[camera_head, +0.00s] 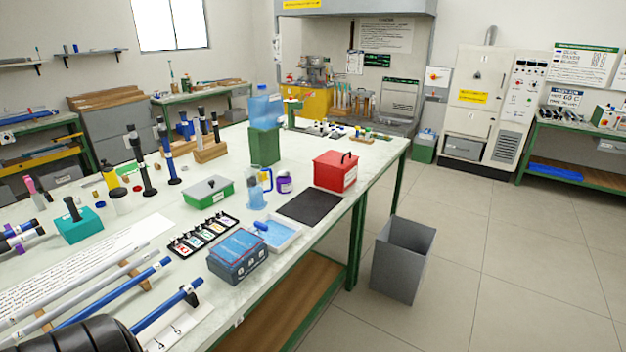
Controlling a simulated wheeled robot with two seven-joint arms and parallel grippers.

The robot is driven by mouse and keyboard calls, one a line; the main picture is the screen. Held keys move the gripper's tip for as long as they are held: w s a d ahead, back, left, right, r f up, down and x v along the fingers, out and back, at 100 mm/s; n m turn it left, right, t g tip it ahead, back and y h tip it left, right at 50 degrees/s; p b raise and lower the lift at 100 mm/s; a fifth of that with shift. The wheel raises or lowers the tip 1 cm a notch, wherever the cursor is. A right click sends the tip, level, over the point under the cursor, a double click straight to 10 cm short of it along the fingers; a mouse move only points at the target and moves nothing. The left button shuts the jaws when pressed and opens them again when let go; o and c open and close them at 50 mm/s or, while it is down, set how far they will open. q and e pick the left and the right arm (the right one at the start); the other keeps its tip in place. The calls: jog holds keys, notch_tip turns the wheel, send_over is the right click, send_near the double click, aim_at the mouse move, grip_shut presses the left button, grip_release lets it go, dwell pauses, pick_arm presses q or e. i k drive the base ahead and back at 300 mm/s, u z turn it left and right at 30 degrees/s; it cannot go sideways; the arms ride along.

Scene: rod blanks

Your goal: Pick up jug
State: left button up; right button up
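A pale blue, see-through jug (256,194) with a handle on its right side stands upright on the white-topped workbench (330,162). A small purple jar (284,182) is just to its right. A larger blue container (265,108) sits on a green box (265,146) behind it. Neither of my grippers shows in the head view. A dark rounded part at the bottom left corner looks like part of my arm, well away from the jug.
A blue-grey box (237,255) is in front. Long rods (110,290) lie at the left. A grey bin (402,260) stands on the floor.

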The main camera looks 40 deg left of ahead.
aim_at(253, 173)
jog(key=z, duration=0.4)
jog(key=i, duration=1.4)
jog(key=u, duration=0.45)
jog(key=i, duration=0.8)
jog(key=u, duration=1.3)
jog(key=i, duration=0.5)
jog(key=u, duration=0.55)
